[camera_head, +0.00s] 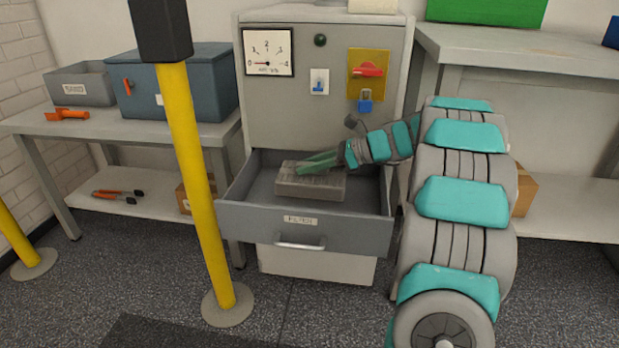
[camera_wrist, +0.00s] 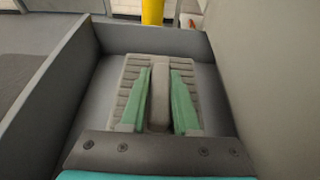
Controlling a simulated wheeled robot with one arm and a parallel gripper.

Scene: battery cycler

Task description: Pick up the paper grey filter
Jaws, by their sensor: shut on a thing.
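The grey paper filter (camera_head: 312,189) is a pleated block lying inside the open drawer (camera_head: 300,225) of the grey cabinet. In the wrist view the filter (camera_wrist: 131,86) shows pleats on both sides and a raised ridge (camera_wrist: 160,93) along its middle. My gripper (camera_head: 318,163) reaches into the drawer from the right. Its two green fingers (camera_wrist: 160,100) stand on either side of the ridge and are shut on it. The filter appears to rest on the drawer floor; the contact underneath is hidden.
The drawer walls (camera_wrist: 55,75) stand close around the filter. A yellow post (camera_head: 190,170) stands in front of the cabinet's left side. The cabinet face carries a dial (camera_head: 268,53), a red switch (camera_head: 367,70) and a blue padlock (camera_head: 365,101). A bench (camera_head: 110,124) holds a blue box (camera_head: 185,85).

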